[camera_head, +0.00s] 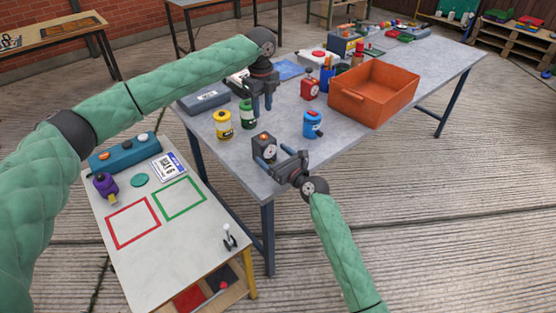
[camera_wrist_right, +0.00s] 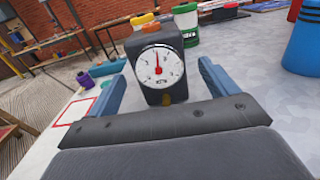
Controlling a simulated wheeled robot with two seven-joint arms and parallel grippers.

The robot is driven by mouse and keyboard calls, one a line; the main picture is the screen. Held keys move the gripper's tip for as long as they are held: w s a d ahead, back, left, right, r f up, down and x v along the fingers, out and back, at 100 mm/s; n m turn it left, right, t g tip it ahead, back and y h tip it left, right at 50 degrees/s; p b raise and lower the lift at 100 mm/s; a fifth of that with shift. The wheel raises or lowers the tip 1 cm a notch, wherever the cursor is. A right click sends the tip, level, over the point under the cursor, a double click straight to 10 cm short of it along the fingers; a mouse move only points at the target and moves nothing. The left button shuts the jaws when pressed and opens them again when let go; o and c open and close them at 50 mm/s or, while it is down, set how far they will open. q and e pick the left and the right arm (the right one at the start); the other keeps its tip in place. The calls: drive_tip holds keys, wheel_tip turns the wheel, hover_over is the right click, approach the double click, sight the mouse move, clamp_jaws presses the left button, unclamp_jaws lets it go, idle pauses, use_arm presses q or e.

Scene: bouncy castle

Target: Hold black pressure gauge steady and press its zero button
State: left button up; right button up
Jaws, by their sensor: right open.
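The black pressure gauge (camera_head: 264,147) stands upright on the grey table near its front edge. In the right wrist view the gauge (camera_wrist_right: 156,66) shows a white dial with a red needle, and an orange button (camera_wrist_right: 140,20) on top.
Yellow (camera_head: 222,124), green (camera_head: 247,113) and blue (camera_head: 312,124) canisters stand around the gauge. A red gauge (camera_head: 310,88) and an orange crate (camera_head: 374,94) are farther back. A lower side table (camera_head: 146,268) with red and green outlines stands at the left.

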drive_tip(key=shift+x, duration=2.8)
drive_tip(key=c, duration=1.2)
use_arm(q)
drive_tip(key=shift+c, duration=1)
use_arm(e)
drive_tip(key=shift+c, duration=0.6)
use_arm(q)
clamp_jaws()
